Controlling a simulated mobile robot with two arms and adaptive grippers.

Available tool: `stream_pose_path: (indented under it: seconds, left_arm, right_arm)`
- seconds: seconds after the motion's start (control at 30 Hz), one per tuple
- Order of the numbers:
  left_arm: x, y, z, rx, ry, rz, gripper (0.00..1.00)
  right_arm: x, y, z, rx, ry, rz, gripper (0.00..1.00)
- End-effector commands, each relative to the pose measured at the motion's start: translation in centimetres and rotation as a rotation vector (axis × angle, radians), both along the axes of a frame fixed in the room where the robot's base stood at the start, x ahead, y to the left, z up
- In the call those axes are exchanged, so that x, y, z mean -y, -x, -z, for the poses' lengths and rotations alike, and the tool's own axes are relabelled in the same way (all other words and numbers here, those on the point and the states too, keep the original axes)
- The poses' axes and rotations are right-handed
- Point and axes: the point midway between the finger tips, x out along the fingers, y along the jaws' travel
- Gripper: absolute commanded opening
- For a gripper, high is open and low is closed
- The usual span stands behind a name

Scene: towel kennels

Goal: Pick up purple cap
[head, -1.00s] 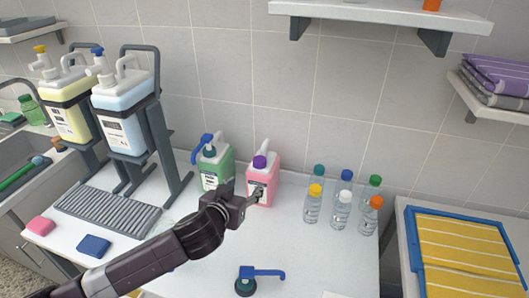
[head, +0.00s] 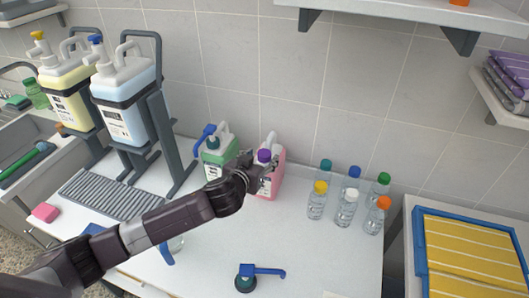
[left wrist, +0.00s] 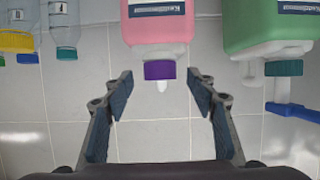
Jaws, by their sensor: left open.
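The purple cap (head: 264,156) sits on the pink jug (head: 275,178), which stands on the white counter against the tiled wall. My left gripper (head: 265,170) is in front of the jug's upper part, close to the cap. In the left wrist view the scene appears upside down; the purple cap (left wrist: 160,70) shows between the two fingers, just beyond their tips. The left gripper (left wrist: 160,88) is open and empty, with a gap visible on each side of the cap. My right gripper is in neither view.
A green jug (head: 217,160) with a blue-handled top stands close left of the pink one. Several capped clear bottles (head: 347,207) stand to the right. A loose blue-handled piece (head: 262,272) lies at the front. The counter between is clear.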

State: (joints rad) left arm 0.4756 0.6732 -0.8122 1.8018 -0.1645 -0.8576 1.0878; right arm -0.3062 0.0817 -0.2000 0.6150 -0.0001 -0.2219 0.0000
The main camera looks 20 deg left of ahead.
Motion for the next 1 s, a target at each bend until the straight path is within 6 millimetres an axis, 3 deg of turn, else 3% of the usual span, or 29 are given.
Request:
stream_pose_path:
  seconds: [0.17, 0.47, 0.77, 1.0]
  left_arm:
    - [0.0, -1.5, 0.5, 0.000, 0.001, -0.001, 0.52]
    - [0.1, -1.8, 0.8, 0.000, 0.000, 0.000, 0.52]
    - [0.0, -1.7, 0.7, 0.000, 0.000, -0.001, 0.23]
    - [0.0, -1.7, 0.7, 0.000, 0.000, -0.001, 0.23]
  right_arm:
    - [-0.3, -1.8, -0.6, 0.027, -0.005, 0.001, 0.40]
    - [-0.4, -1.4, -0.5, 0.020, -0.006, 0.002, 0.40]
    - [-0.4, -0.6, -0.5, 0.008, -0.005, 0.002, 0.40]
    - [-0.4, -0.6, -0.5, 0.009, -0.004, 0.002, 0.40]
